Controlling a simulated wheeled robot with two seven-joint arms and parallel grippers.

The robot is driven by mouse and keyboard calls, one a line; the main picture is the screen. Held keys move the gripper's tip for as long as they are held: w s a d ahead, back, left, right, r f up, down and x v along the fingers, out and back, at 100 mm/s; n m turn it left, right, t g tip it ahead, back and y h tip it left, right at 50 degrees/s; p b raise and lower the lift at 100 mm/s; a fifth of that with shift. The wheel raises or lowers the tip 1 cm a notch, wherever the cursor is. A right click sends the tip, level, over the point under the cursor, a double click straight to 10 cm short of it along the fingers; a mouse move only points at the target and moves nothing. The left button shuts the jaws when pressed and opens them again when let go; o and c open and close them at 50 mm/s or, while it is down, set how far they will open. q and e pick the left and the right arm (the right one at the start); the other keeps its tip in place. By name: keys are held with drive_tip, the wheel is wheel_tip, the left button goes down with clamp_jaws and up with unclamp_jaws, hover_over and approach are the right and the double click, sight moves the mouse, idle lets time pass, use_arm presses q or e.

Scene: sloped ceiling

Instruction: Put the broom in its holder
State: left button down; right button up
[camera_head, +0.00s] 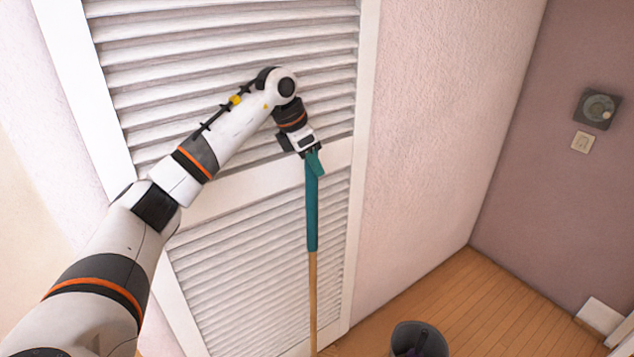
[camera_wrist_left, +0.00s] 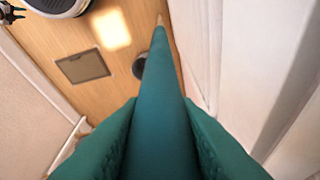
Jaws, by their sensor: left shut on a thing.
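The broom (camera_head: 312,215) has a teal grip on a light wooden stick and hangs nearly upright in front of the white louvred door. My left gripper (camera_head: 314,162) is shut on the top of the teal grip. In the left wrist view, the broom (camera_wrist_left: 160,105) runs away from between the green fingers (camera_wrist_left: 155,145) toward the floor. Its lower end is cut off in the head view and too small to make out in the wrist view. A dark round container (camera_head: 418,341) stands on the floor to the right of the stick; I cannot tell whether it is the holder.
The louvred door (camera_head: 225,190) is close behind my left arm and the broom. A pink wall (camera_head: 430,130) is to its right. The wooden floor (camera_head: 455,295) is clear between the container and the far wall. A dark floor panel (camera_wrist_left: 83,67) shows in the wrist view.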

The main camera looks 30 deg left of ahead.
use_arm(q)
drive_tip(key=s+d+r+m+g+y+p, duration=0.15)
drive_tip(key=s+d+m+g+p, duration=0.25)
drive_tip(key=s+d+m+p, duration=0.7)
drive_tip(key=s+d+r+m+g+y+p, duration=0.15)
drive_tip(key=s+d+m+g+p, duration=0.4)
drive_tip(key=s+m, duration=0.9)
drive_tip(key=f+m+b, duration=0.1)
drive_tip(key=w+d+f+m+t+b, duration=0.1)
drive_tip(key=f+b, duration=0.1)
drive_tip(key=w+d+f+m+b, duration=0.1)
drive_tip(key=shift+f+t+b, duration=0.25)
drive_tip(key=shift+f+b, duration=0.05)
drive_tip(key=shift+f, duration=0.05)
drive_tip(key=shift+r, duration=0.1)
drive_tip(key=shift+s, duration=0.2)
